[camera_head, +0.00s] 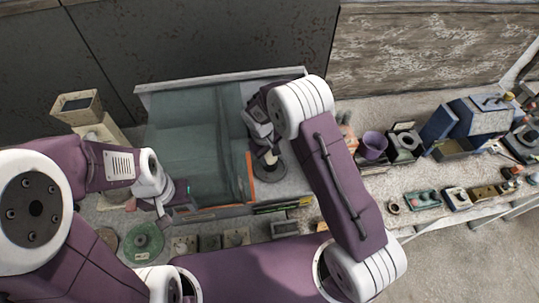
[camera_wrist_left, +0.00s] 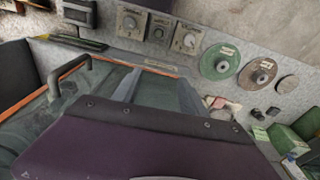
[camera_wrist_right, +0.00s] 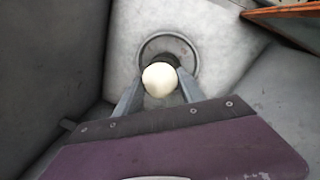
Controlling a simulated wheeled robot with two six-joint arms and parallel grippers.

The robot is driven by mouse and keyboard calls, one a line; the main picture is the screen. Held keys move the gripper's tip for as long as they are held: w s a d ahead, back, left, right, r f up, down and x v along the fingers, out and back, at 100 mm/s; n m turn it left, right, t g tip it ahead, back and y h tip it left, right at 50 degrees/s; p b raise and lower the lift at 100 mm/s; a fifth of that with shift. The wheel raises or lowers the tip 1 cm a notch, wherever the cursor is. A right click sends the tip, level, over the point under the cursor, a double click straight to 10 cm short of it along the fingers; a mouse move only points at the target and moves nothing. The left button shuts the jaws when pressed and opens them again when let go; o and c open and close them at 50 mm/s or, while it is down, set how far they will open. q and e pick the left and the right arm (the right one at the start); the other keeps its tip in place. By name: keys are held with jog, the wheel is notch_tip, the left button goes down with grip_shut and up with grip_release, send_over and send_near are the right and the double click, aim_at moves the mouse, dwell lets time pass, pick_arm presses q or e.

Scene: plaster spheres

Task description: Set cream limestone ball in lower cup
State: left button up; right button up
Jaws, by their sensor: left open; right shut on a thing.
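The cream ball (camera_wrist_right: 160,78) is between the fingertips of my right gripper (camera_head: 266,150). That gripper is shut on the ball, which shows small and pale in the head view (camera_head: 270,158). Behind the ball in the right wrist view is a round grey base (camera_wrist_right: 183,47) with a dark centre; the head view shows it as a dark disc (camera_head: 270,172). The ball and fingers cover part of it, so I cannot tell whether the ball touches a cup there. My left gripper (camera_wrist_left: 158,85) is open and empty, near the cabinet's orange-edged front.
A glass-fronted cabinet (camera_head: 190,150) surrounds the right gripper's work spot. Green (camera_head: 143,242) and brown discs, with several dial boxes (camera_head: 236,237), line the front bench. A purple cup (camera_head: 373,144), blue boxes and small parts crowd the right bench.

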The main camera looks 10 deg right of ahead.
jog(key=shift+f, duration=0.4)
jog(key=o, duration=1.4)
jog(key=shift+o, duration=0.2)
jog(key=shift+r, duration=0.1)
jog(key=shift+r+p, duration=1.35)
jog(key=shift+r, duration=0.65)
